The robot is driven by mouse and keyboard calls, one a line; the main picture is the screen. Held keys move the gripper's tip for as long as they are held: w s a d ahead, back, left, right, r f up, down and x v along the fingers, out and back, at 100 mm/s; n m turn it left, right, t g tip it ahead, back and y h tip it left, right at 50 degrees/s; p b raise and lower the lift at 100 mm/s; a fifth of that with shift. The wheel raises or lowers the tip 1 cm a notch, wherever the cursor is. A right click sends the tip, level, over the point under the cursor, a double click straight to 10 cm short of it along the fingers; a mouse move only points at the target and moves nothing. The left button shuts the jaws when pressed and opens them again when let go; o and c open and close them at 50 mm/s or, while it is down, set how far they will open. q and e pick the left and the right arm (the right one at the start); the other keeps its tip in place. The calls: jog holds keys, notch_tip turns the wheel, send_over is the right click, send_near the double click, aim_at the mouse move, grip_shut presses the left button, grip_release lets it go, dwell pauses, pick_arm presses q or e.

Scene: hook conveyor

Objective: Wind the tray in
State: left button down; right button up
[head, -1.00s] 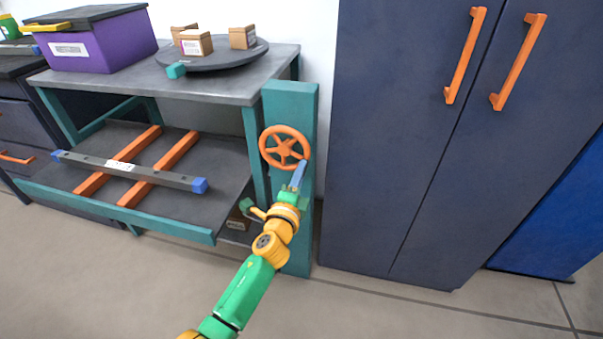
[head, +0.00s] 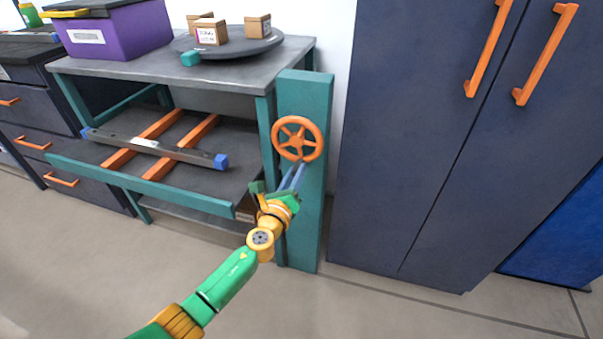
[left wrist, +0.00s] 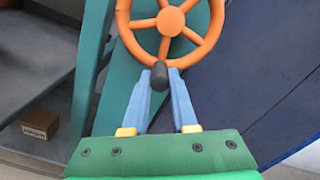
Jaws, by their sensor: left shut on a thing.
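The orange handwheel (head: 297,138) is mounted on a teal post (head: 304,200). It also shows in the left wrist view (left wrist: 172,20). A dark knob (left wrist: 159,75) sits at the wheel's lower rim. My left gripper (head: 298,172) is shut on this knob, with the blue fingers (left wrist: 160,86) on either side of it. The grey tray (head: 140,187) with a teal front rim sticks out part way from under the bench top, left of the post. A grey bar with blue ends (head: 150,146) lies across two orange rails on the tray. My right gripper is out of view.
The bench top (head: 120,62) carries a purple box (head: 118,32) and a round turntable (head: 230,47) with small cartons. A dark cabinet (head: 420,150) with orange handles stands right of the post. The floor in front is clear.

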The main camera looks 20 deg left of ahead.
aim_at(290, 160)
pick_arm(q)
jog(key=a+m, duration=0.1)
jog(key=m, duration=0.1)
jog(key=shift+a+f+m, duration=0.1)
jog(key=shift+a+m, duration=0.1)
jog(key=shift+m, duration=0.1)
jog(key=shift+a+m+p, duration=0.3)
jog(key=shift+a+m, duration=0.25)
jog(key=shift+m, duration=0.55)
jog(key=shift+a+m, duration=0.2)
jog(key=shift+m, duration=0.2)
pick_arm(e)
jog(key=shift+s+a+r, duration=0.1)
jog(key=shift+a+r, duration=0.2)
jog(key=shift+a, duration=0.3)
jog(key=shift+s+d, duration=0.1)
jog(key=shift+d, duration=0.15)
pick_arm(q)
jog(key=c, duration=0.7)
grip_release()
jog(key=shift+a, duration=0.1)
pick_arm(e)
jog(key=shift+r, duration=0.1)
